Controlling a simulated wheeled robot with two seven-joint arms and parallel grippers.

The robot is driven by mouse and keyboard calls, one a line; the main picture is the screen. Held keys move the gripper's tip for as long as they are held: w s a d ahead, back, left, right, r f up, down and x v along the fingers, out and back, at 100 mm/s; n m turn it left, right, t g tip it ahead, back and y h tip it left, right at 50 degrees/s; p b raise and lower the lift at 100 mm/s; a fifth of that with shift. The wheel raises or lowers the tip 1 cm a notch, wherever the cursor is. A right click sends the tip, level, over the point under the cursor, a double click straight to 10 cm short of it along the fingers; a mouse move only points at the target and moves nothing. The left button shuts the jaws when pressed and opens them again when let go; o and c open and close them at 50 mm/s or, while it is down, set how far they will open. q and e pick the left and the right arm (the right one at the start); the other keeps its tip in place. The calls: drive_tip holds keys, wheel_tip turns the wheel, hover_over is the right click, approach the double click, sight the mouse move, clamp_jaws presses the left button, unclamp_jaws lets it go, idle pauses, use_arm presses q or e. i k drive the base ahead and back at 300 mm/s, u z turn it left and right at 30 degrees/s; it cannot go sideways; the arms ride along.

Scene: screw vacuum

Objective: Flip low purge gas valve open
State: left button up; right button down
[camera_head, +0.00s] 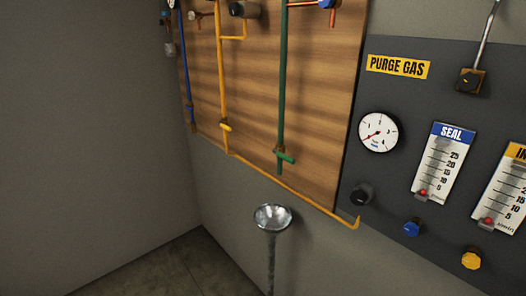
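The purge gas panel (360,95) is a dark board at the right with a yellow "PURGE GAS" label (398,67). It carries a round white gauge (378,132), a black knob (361,195), a blue knob (412,228) and a yellow knob (471,260). On the wooden board left of it, a yellow pipe has a small yellow handle (225,126) low down, and a green pipe has a green handle (286,157). I cannot tell which of these is the low purge gas valve. Neither of my grippers is in view.
A metal funnel (272,218) on a thin stand rises from the floor below the wooden board (320,120). A yellow pipe (300,194) runs along the board's lower edge. The floor (160,270) at lower left looks clear.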

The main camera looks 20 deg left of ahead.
sight(221, 124)
drive_tip(key=z, duration=0.1)
drive_tip(key=k, duration=0.15)
drive_tip(key=u, duration=1.25)
drive_tip(key=i, duration=1)
drive_tip(key=u, duration=1.05)
